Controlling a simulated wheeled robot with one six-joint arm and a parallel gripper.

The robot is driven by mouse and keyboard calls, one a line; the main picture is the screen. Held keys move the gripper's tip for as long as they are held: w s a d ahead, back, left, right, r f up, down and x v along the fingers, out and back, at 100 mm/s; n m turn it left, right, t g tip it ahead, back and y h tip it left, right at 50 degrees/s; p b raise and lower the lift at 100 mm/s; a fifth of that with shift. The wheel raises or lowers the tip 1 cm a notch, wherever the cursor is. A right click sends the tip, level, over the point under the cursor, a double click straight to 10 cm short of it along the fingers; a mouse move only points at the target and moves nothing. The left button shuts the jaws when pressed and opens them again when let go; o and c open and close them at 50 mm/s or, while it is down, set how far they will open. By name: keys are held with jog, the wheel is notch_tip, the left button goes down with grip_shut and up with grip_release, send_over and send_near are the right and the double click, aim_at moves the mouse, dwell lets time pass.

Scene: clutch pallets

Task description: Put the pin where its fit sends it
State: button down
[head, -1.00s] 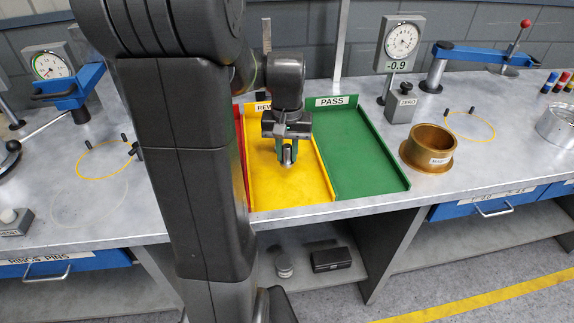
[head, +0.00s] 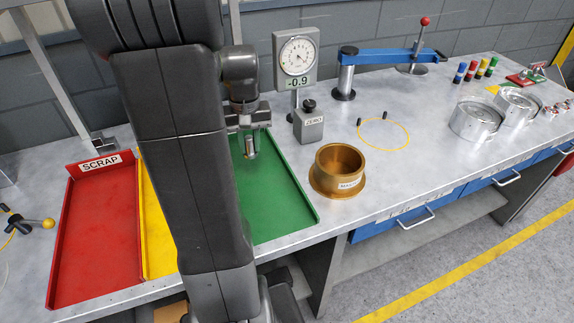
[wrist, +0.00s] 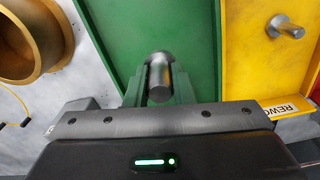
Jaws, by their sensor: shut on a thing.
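My gripper (head: 250,143) is shut on a grey metal pin (head: 252,152), which points down above the green tray (head: 282,212). In the wrist view the pin (wrist: 160,78) sits between the fingers, over the green tray floor. Its height above the floor is hard to judge. The yellow tray (head: 158,255) is mostly hidden behind my arm in the head view. In the wrist view another metal pin (wrist: 288,26) is in the yellow tray (wrist: 262,70) marked REWORK. The red tray (head: 95,235) is marked SCRAP and looks empty.
A dial gauge (head: 297,57) reading -0.9 stands behind the green tray, with a ZERO block (head: 308,124) beside it. A brass flanged ring (head: 338,170) stands close to the green tray's right. Further right are a blue lever arm (head: 385,52) and silver rings (head: 478,118).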

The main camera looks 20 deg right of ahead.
aim_at(255, 180)
jog(key=shift+w+d+f, duration=0.1)
jog(key=shift+d+f, duration=0.05)
jog(key=shift+d, duration=0.05)
notch_tip(255, 180, down, 10)
jog(key=shift+r+p, duration=0.2)
jog(key=shift+p, duration=0.15)
jog(key=shift+f, duration=0.2)
jog(key=c, duration=1.3)
grip_release()
jog(key=shift+o, duration=0.2)
jog(key=shift+r, duration=0.1)
notch_tip(255, 180, up, 12)
jog(key=shift+r+b, duration=0.15)
jog(key=shift+b, duration=0.3)
